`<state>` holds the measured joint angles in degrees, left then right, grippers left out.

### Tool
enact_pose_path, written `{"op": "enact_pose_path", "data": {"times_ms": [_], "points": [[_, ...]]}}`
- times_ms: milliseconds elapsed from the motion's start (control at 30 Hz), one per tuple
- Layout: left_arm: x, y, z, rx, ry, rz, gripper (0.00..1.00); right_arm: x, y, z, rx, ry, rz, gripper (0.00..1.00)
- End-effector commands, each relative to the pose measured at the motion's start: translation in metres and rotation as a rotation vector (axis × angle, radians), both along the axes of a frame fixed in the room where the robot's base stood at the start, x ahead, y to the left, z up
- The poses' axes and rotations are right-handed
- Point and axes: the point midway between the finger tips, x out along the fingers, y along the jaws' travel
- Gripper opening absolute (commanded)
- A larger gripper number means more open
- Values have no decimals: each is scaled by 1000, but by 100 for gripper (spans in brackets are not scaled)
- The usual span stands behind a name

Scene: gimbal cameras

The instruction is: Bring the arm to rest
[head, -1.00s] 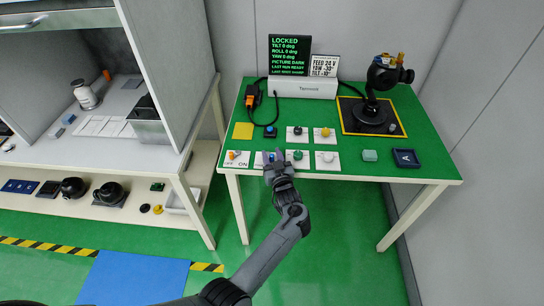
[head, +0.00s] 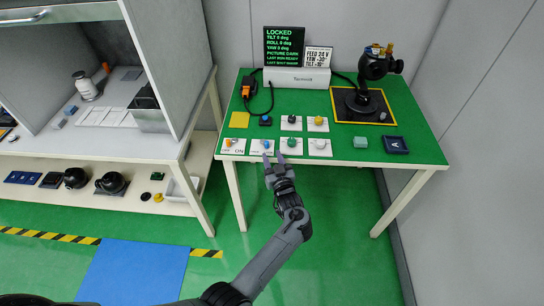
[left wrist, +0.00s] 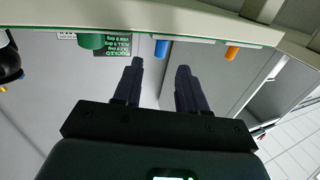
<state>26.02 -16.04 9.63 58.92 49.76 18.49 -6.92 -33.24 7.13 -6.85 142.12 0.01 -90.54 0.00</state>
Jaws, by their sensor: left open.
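My left gripper (head: 275,160) is open and empty, at the front edge of the green table (head: 345,101) in the head view. Its fingertips are by the white switch plate (head: 263,147) with a blue knob. In the left wrist view the two dark fingers (left wrist: 161,68) are spread with a gap between them. The blue knob (left wrist: 162,48) shows beyond that gap, not gripped. An orange knob (left wrist: 231,52) is to its right and a green knob (left wrist: 91,41) to its left. My right gripper is not in view.
The gimbal camera (head: 376,66) stands on a dark base at the table's back right. A display (head: 283,44) reads LOCKED. White plates with a green knob (head: 291,143) and a white knob (head: 320,145) line the front edge. A workbench (head: 100,115) is at left. Open floor lies in front.

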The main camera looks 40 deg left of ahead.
Motion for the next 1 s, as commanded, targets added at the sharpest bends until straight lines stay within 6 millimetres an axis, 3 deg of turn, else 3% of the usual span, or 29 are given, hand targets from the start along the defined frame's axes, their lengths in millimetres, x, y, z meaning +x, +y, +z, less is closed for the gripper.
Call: {"op": "enact_pose_path", "data": {"times_ms": [367,667,833,1000], "points": [[-1,1,-2,-7,3,-4,41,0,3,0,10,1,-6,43],[-20,17,-25,-142,67,-108,41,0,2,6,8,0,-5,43],[-53,11,-41,-280,193,-275,41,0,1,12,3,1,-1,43],[-120,-34,-46,-406,447,-518,41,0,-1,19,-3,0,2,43]]}}
